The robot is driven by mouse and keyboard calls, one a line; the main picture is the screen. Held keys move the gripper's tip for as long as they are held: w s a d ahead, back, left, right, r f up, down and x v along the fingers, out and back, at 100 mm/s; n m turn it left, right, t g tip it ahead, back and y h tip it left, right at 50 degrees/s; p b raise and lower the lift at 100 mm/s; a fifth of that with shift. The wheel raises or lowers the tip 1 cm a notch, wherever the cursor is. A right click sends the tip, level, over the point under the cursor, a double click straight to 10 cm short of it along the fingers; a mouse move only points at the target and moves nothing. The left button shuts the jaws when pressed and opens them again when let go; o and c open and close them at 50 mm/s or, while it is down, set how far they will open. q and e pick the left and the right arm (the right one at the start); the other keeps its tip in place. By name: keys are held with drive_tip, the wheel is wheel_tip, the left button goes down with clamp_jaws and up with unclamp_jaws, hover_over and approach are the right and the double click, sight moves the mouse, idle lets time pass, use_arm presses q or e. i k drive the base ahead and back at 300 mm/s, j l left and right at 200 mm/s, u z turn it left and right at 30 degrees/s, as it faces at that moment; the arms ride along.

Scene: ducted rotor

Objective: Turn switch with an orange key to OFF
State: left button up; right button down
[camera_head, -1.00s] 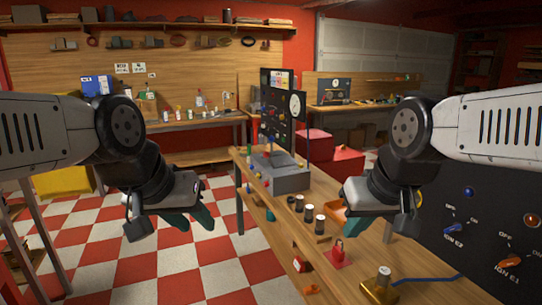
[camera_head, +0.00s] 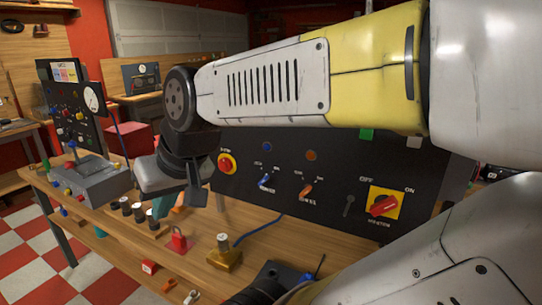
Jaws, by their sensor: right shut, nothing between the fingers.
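The switch with an orange key (camera_head: 306,190) is on the black upright panel (camera_head: 335,160) at the middle right. Its handle slants up to the right; its small labels are hard to read now. A similar switch with a blue key (camera_head: 265,182) is just left of it. My left gripper is out of view.
A red rotary switch on a yellow plate (camera_head: 386,204) and a red button (camera_head: 226,163) are on the same panel. A red padlock (camera_head: 178,240), a brass block (camera_head: 224,256) and dark cylinders (camera_head: 138,212) stand on the wooden bench (camera_head: 130,250). My right arm covers the panel's upper part.

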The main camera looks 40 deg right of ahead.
sight(308, 187)
drive_tip(key=z, duration=1.9)
